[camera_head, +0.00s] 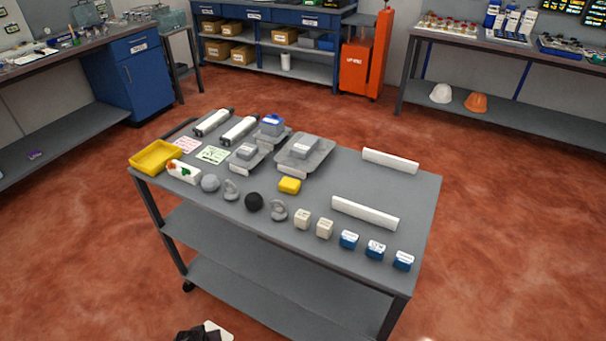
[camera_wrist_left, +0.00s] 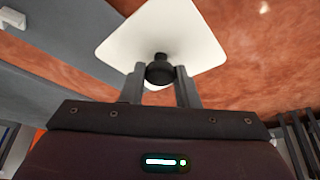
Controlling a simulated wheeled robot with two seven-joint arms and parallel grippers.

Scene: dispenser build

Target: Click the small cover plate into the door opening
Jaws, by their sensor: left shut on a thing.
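My left gripper (camera_wrist_left: 160,78) is shut on the black knob of a white, flat, roughly square plate, the small cover plate (camera_wrist_left: 162,32). The plate stands beyond the fingertips, clear of the table. In the head view my left gripper (camera_head: 192,336) is at the bottom edge, in front of the cart, with a corner of the white cover plate (camera_head: 218,330) showing beside it. Most of both is cut off there. I cannot make out a door opening in either view. My right gripper is not in view.
A grey cart table (camera_head: 420,198) holds a yellow tray (camera_head: 155,157), grey housings (camera_head: 305,150), two white bars (camera_head: 365,213), balls, blocks and blue-and-white boxes (camera_head: 375,250). Its lower shelves (camera_head: 280,290) look empty. Workbenches stand along the walls, with clear red floor between.

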